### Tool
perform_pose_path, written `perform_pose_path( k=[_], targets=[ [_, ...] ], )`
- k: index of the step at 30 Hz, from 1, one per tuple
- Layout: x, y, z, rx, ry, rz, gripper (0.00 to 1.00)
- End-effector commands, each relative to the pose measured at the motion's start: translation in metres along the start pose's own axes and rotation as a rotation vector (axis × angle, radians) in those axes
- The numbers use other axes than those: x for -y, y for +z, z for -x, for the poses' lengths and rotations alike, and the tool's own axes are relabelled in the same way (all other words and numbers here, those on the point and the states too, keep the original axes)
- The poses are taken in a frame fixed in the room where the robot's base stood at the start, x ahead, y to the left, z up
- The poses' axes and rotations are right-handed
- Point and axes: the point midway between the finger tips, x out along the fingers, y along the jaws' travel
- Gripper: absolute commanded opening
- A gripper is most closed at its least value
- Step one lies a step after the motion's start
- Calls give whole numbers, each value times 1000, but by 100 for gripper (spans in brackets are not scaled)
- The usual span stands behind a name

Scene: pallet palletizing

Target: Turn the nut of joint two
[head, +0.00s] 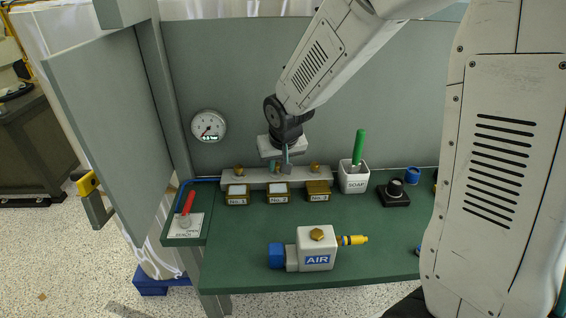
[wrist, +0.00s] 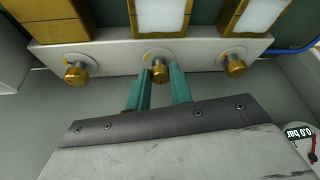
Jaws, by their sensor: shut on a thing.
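The brass nut of joint two (wrist: 158,72) is the middle one on a pale grey rail (head: 246,177), behind the block labelled No.2 (head: 278,198). My gripper (wrist: 160,78) has its two teal fingers on either side of this nut and is shut on it. In the head view my gripper (head: 286,166) comes down from above and hides most of the nut. The nut of joint one (head: 239,170) and the nut of joint three (head: 315,168) stand free on either side.
A gauge (head: 208,126) is on the back wall. A red-handled valve (head: 186,206) is at the left. A soap cup (head: 353,180) with a green-handled brush, a black knob device (head: 394,194) and a blue cap (head: 412,176) stand right. An AIR unit (head: 316,247) lies in front on the green bench (head: 375,256).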

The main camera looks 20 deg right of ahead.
Motion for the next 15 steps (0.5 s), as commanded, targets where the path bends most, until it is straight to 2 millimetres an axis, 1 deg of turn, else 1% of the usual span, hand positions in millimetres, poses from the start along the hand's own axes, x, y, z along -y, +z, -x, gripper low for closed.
perform_pose_path(
  k=[1, 8, 9, 11, 15],
  targets=[
    [-1, 5, -2, 12, 3, 0, 0],
    [-1, 5, -2, 13, 4, 0, 0],
    [-1, 5, -2, 13, 4, 0, 27],
    [-1, 4, -2, 12, 3, 0, 44],
    [0, 3, -1, 7, 2, 1, 44]
  ],
)
